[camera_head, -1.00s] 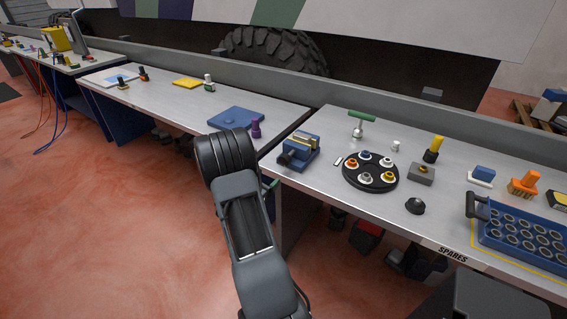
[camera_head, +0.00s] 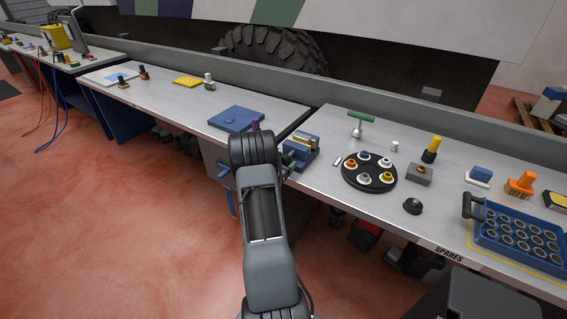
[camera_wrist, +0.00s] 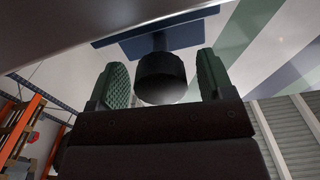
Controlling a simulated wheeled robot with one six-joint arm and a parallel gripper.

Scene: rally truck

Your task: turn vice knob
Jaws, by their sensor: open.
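The small blue vice (camera_head: 304,157) stands at the near left corner of the right bench, with pale jaws on top. In the head view my arm stands just left of it, and the knob is mostly hidden there. In the wrist view a dark round knob (camera_wrist: 160,78) sticks out of the vice's blue body (camera_wrist: 185,37). My gripper (camera_wrist: 158,80) is open, with a green-padded finger on each side of the knob. A gap shows between each pad and the knob, so I see no grip on it.
A black round tray (camera_head: 369,184) with several coloured-centred rings stands right of the vice. Behind it is a green-handled tool (camera_head: 359,123). A blue plate (camera_head: 237,118) and a purple knob-like piece (camera_head: 255,125) are on the left bench. A gap separates the two benches.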

